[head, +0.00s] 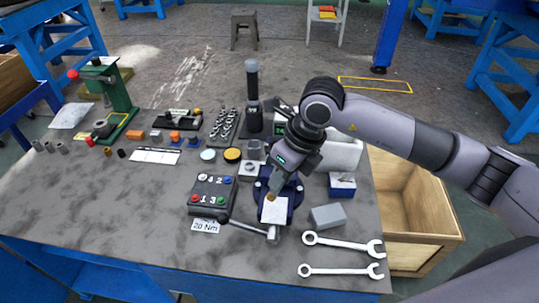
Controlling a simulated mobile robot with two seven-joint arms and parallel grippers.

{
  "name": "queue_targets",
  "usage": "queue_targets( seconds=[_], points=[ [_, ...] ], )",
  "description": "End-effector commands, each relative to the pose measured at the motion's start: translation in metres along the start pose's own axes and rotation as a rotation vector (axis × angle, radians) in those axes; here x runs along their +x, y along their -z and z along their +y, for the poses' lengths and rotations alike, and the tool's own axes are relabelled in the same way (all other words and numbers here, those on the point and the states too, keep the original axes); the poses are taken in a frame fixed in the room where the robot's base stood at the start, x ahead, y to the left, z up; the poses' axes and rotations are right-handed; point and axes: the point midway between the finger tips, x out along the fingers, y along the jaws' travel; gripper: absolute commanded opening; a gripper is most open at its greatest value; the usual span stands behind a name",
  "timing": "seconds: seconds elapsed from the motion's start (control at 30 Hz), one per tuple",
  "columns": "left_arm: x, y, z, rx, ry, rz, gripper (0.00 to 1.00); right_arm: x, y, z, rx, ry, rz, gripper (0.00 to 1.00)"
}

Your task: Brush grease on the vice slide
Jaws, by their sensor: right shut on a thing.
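The blue vice (295,188) stands near the front edge of the grey workbench, with a pale flat slide (274,211) facing up and a grey handle bar at its front. My right gripper (277,181) is over the vice, pointing down. It is shut on a thin brush, mostly hidden by the gripper; a small brownish tip (270,197) shows at the back edge of the slide. I cannot tell whether the tip touches it. A round tin with a yellow top (232,155), perhaps the grease, sits behind and to the left. My left gripper is not in view.
A dark box with numbered coloured buttons (212,194) is left of the vice. A grey block (328,216) and two spanners (342,243) lie to the right. A pale round tin (208,155) is beside the yellow one. The bench's front left is clear.

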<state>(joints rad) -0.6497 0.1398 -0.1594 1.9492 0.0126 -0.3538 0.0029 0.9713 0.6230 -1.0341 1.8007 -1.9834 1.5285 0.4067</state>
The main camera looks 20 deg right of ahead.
Motion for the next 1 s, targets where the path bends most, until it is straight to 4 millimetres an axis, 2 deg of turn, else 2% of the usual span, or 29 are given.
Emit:
queue_targets(
  seconds=[0.2, 0.43, 0.73, 1.0],
  points=[
    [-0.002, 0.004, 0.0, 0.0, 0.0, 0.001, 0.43, -0.019, -0.017, 0.009, 0.345, 0.035, -0.061, 0.0],
    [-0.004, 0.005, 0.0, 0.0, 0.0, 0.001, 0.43, -0.032, -0.029, 0.016, 0.611, 0.063, -0.115, 0.0],
    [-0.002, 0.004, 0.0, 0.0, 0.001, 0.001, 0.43, -0.031, -0.031, 0.017, 0.715, 0.074, -0.137, 0.0],
    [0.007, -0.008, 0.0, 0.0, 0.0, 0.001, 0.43, -0.006, -0.024, 0.013, 0.714, 0.074, -0.136, 0.0]
  ],
)
